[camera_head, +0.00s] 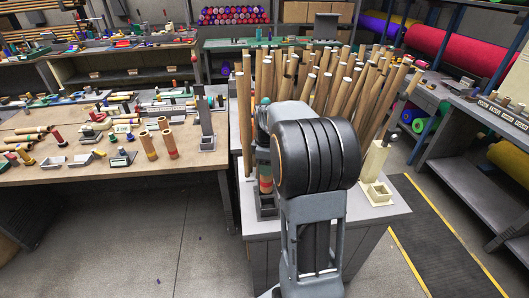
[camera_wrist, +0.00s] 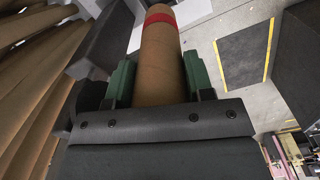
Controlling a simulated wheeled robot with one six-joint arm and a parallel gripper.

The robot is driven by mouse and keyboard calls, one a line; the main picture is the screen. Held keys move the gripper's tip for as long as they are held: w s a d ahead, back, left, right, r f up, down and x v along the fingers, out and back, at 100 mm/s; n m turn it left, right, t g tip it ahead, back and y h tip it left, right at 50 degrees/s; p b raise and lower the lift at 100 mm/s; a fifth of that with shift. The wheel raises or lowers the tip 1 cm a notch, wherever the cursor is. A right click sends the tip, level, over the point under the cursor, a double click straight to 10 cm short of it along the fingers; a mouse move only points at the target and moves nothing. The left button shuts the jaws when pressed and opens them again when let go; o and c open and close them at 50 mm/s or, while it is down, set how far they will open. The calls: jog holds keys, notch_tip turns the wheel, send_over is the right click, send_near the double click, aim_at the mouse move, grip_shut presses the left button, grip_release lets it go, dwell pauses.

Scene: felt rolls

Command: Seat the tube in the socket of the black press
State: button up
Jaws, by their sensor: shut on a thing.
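A brown cardboard tube with a red band near its far end (camera_wrist: 160,50) is clamped between the green fingers of my gripper (camera_wrist: 158,82) in the wrist view. In the head view my gripper (camera_head: 265,165) is mostly hidden by my arm, and the tube's banded lower end (camera_head: 265,186) shows below it, roughly upright. The black press (camera_head: 267,211) stands on the grey counter, its square socket directly under or around the tube end. I cannot tell whether the tube end is inside the socket. The press's dark column (camera_wrist: 102,38) is left of the tube in the wrist view.
Many tall cardboard rolls (camera_head: 335,85) stand close behind the press. A cream press (camera_head: 377,190) is at the counter's right and a grey press (camera_head: 207,141) on the wooden table. Two upright tubes (camera_head: 149,145) (camera_head: 169,143) stand on that table. Open floor (camera_head: 150,240) lies front left.

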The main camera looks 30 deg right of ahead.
jog(key=shift+w+d+r+n, duration=0.1)
jog(key=shift+d+r+n, duration=0.1)
jog(key=shift+d+n, duration=0.2)
jog(key=shift+d, duration=0.15)
jog(key=b, duration=0.3)
send_over(269, 189)
jog(key=w+d, duration=0.2)
jog(key=shift+a+f, duration=0.2)
jog(key=shift+f, duration=2.3)
jog(key=shift+f+b, duration=1.35)
jog(key=shift+f, duration=0.35)
jog(key=shift+f+b, duration=1.75)
jog(key=shift+f, duration=0.7)
